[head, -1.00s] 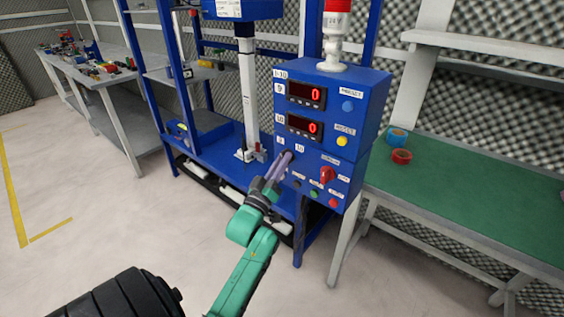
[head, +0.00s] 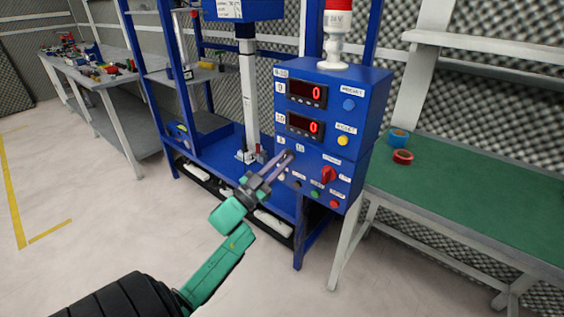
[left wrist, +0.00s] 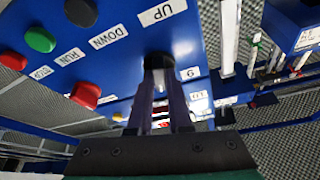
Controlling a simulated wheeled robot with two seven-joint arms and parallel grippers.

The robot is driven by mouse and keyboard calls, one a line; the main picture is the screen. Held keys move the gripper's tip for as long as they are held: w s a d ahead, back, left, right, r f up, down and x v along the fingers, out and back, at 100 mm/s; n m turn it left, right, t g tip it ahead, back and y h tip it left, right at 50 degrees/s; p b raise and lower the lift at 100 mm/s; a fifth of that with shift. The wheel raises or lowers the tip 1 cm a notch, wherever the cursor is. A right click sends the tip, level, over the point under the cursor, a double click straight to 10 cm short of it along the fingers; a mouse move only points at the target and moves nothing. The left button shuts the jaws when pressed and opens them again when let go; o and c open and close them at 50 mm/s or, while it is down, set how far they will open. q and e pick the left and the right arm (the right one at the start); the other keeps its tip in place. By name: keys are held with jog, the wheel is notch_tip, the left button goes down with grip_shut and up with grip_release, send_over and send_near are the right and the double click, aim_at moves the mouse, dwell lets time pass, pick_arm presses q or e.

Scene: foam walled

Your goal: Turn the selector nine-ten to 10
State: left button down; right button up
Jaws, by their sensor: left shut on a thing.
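The blue control box (head: 338,85) carries the nine-ten selector, a dark knob, on its lower front at the left. The knob (left wrist: 158,60) shows in the left wrist view between my fingertips, beside the labels 9 (left wrist: 190,73) and 10 (left wrist: 197,95). My left gripper (head: 287,157) reaches it from the lower left and is shut on it. The fingers cover most of the knob, and I cannot tell which label it points to. My right gripper is not in view.
A red rotary switch (head: 328,175) sits right of the selector. Several push buttons, with a green one (head: 315,193), lie just below. A green-topped bench (head: 470,205) stands to the right with two tape rolls. The floor (head: 110,230) at left is clear.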

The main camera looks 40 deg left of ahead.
pick_arm(q)
jog(key=shift+m+g+h, duration=0.3)
jog(key=shift+m+h, duration=0.4)
jog(key=shift+m, duration=0.9)
jog(key=c, duration=0.8)
grip_release()
jog(key=shift+c, duration=0.2)
jog(key=v, duration=1.4)
jog(key=shift+s+f+b, duration=0.15)
jog(key=shift+s+b, duration=0.05)
jog(key=shift+b, duration=0.2)
jog(key=shift+a, duration=0.15)
